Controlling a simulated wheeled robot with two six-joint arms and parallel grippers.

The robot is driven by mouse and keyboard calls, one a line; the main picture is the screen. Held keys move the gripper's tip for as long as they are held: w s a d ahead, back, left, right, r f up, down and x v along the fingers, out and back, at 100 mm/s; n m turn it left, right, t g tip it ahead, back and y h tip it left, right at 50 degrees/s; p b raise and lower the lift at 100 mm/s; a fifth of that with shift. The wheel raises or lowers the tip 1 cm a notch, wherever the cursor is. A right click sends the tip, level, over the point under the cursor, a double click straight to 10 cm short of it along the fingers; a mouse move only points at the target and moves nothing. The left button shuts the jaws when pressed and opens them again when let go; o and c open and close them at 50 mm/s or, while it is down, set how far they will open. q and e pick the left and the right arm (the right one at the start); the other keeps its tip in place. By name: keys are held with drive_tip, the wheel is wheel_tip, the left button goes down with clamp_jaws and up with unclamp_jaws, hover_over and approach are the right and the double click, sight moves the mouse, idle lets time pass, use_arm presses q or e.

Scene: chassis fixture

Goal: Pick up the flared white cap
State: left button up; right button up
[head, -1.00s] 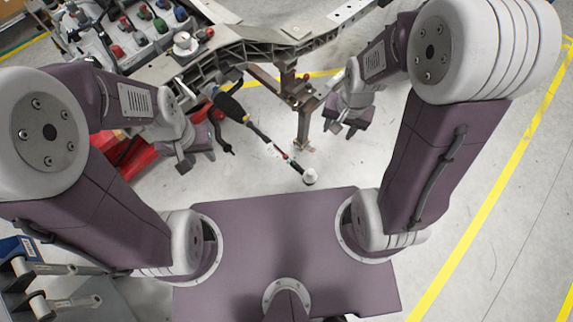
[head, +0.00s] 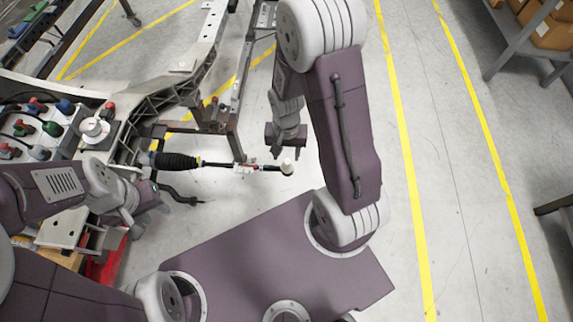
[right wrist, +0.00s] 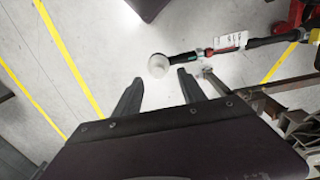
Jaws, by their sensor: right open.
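A small white rounded cap (head: 287,167) sits at the right end of a dark rod with a ribbed black boot (head: 176,161). In the right wrist view the cap (right wrist: 158,65) is pale and round, just beyond the gap between my fingertips. My right gripper (head: 277,152) is open and empty, close to the cap; its two fingers (right wrist: 158,82) stand apart. A second white piece, wide and round with a raised middle (head: 94,130), stands on the fixture at the left. I cannot tell which one is the flared cap. My left gripper (head: 132,224) is at the left; its jaws are unclear.
The grey metal chassis fixture (head: 200,60) fills the upper left, with a leg near the rod. Coloured connectors (head: 50,128) lie on a panel at the left. Open floor with yellow lines (head: 400,130) is at the right, with a shelf of boxes (head: 550,30) beyond.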

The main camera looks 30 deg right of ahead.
sight(287, 161)
drive_tip(key=f, duration=0.4)
drive_tip(key=shift+s+d+f+b, duration=0.1)
drive_tip(key=shift+d+f+b, duration=0.15)
drive_tip(key=shift+b, duration=0.1)
drive_tip(key=shift+f, duration=0.4)
clamp_jaws()
drive_tip(key=shift+r, duration=0.1)
drive_tip(key=r, duration=0.2)
drive_tip(key=r+p, duration=0.1)
drive_tip(key=r, duration=0.1)
drive_tip(key=shift+w+d+r, duration=0.1)
drive_tip(key=shift+w+r, duration=0.1)
drive_tip(key=shift+r, duration=0.1)
drive_tip(key=w+d+r, duration=0.5)
drive_tip(key=d+r, duration=0.1)
drive_tip(key=d, duration=0.4)
drive_tip(key=shift+r, duration=0.2)
